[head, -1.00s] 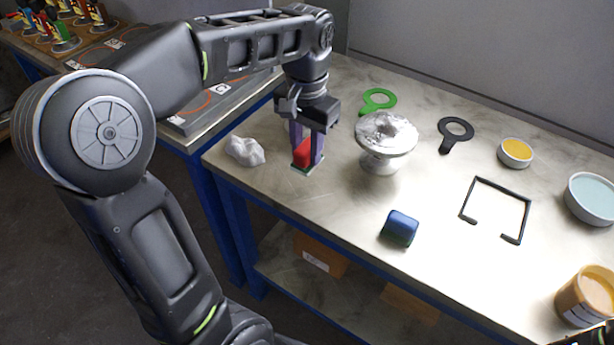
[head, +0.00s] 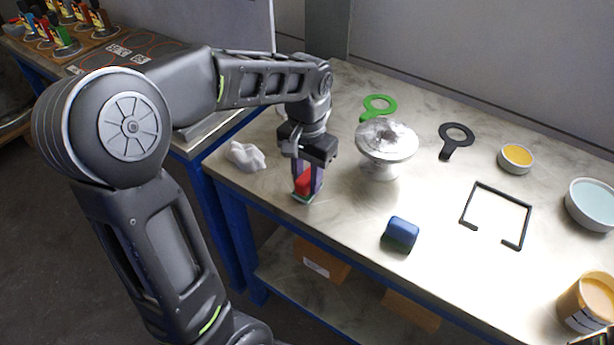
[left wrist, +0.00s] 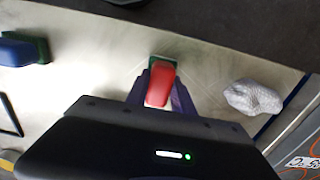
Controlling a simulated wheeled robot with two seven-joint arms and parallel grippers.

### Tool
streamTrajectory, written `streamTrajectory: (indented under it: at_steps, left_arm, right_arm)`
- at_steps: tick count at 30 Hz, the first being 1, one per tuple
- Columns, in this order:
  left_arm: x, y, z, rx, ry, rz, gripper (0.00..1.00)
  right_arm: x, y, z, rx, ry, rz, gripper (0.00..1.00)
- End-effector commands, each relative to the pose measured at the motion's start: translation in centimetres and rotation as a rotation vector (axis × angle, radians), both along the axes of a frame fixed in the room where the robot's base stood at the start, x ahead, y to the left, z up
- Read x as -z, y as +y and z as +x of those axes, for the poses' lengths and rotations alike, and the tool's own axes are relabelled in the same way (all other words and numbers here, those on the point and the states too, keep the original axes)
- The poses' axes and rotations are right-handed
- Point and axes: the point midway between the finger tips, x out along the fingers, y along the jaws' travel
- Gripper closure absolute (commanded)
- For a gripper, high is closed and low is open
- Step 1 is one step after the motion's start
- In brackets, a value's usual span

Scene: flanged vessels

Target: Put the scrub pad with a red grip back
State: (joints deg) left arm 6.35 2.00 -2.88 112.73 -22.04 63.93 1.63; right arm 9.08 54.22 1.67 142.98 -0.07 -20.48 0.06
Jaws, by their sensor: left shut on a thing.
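The scrub pad with a red grip (head: 303,183) is between the fingers of my left gripper (head: 308,182), which is shut on its red grip. Its greenish pad faces down, at or just above the table top near the left front edge; I cannot tell whether it touches. In the left wrist view the red grip (left wrist: 160,84) sits between the purple fingers (left wrist: 158,98). A blue-gripped pad (head: 401,233) lies on the table to the right, also seen in the left wrist view (left wrist: 18,50). My right gripper is not clearly in view.
A crumpled white cloth (head: 245,155) lies left of the gripper. A foil-covered flanged vessel (head: 384,168) stands close on the right. A black three-sided frame outline (head: 529,222) lies farther right. Green (head: 378,107) and black (head: 456,140) ring tools lie behind. Bowls stand at the right.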

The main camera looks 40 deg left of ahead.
Motion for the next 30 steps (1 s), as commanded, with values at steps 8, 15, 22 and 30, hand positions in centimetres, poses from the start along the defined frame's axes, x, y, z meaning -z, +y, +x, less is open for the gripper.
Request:
streamTrajectory:
  at_steps: [8, 15, 22, 30]
  left_arm:
    - [0.3, 0.0, 0.0, 0.000, -0.001, 0.000, 0.70]
    - [0.3, 0.0, 0.0, 0.000, -0.001, 0.000, 0.50]
    - [0.2, 0.0, 0.0, 0.000, -0.001, 0.000, 0.50]
    - [-1.6, 0.0, 0.1, 0.000, -0.005, 0.001, 0.50]
  right_arm:
    - [0.2, 0.0, 0.0, 0.000, 0.000, 0.000, 0.64]
    - [0.2, 0.0, 0.0, 0.000, 0.000, 0.000, 0.64]
    - [0.2, 0.0, 0.0, 0.000, 0.000, 0.000, 0.64]
    - [-0.1, 0.0, 0.0, 0.000, 0.000, 0.000, 0.64]
